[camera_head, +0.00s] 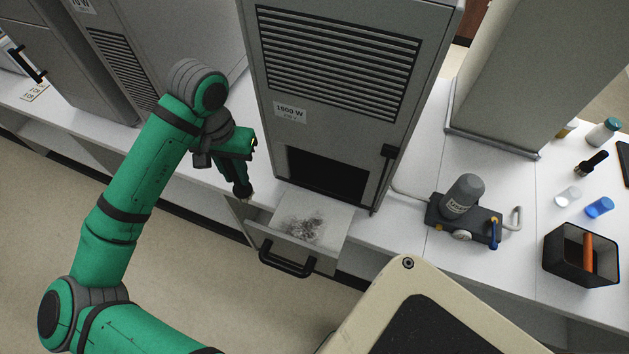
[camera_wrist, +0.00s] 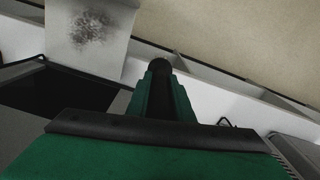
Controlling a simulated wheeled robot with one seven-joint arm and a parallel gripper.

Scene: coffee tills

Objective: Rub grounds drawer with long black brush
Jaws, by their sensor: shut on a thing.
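The grounds drawer (camera_head: 337,222) is pulled open below the dark opening of the middle grey machine. A patch of dark grounds (camera_head: 303,229) lies on its pale floor. My gripper (camera_head: 240,152) is at the drawer's left, above the counter, shut on the long black brush (camera_head: 242,184). The brush points down beside the drawer's left side, apart from the grounds. In the wrist view the brush's dark rounded end (camera_wrist: 159,68) shows between the green fingers; the rest is hidden. The drawer (camera_wrist: 113,65) shows at upper left there.
The drawer's black handle (camera_head: 287,262) juts toward the floor. The tall grey machine (camera_head: 335,60) stands behind the drawer. On the right counter are a grey canister on a dark base (camera_head: 462,198), a small black tool (camera_head: 590,163) and a black bin (camera_head: 580,257).

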